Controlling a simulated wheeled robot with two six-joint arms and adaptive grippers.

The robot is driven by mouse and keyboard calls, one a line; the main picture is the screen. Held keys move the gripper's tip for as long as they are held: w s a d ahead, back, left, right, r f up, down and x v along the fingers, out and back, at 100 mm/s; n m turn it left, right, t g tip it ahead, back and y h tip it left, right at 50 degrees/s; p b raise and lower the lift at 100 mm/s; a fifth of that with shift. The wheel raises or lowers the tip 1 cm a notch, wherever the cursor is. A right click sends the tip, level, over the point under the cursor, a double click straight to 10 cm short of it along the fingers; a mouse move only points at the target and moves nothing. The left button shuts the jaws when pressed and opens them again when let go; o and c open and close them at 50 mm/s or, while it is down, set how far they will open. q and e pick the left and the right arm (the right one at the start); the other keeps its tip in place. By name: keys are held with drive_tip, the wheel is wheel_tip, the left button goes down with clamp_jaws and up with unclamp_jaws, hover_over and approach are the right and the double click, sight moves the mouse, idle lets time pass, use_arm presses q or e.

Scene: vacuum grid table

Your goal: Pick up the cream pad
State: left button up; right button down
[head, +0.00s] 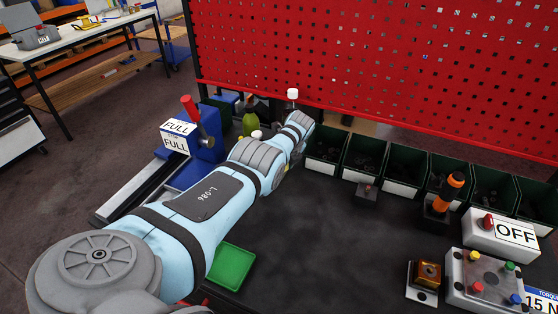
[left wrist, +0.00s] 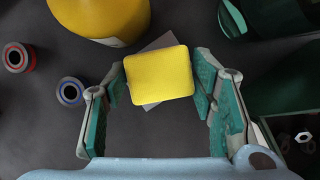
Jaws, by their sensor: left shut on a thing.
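A rounded, square pad (left wrist: 158,70) sits between the fingers of my left gripper (left wrist: 160,82) in the left wrist view. It looks yellow rather than cream there. The teal finger pads close on its left and right sides, so the gripper is shut on it. A grey flat piece (left wrist: 152,105) shows partly under or behind the pad; I cannot tell whether they touch. In the head view my left arm reaches to the back of the dark table and hides the gripper and pad. My right gripper is not in view.
Green bins (head: 363,156) line the back below the red pegboard (head: 380,60). A green tray (head: 232,267) lies in front; the middle table is clear.

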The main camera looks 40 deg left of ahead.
use_arm(q)
drive_tip(key=shift+r, duration=0.15)
wheel_tip(320, 180, up, 9)
drive_tip(key=p, duration=0.7)
drive_tip(key=shift+w, duration=0.1)
wheel_tip(320, 180, up, 11)
drive_tip(key=shift+f+p, duration=0.1)
drive_tip(key=shift+p, duration=0.3)
drive_tip(key=o, duration=0.5)
drive_tip(key=c, duration=0.4)
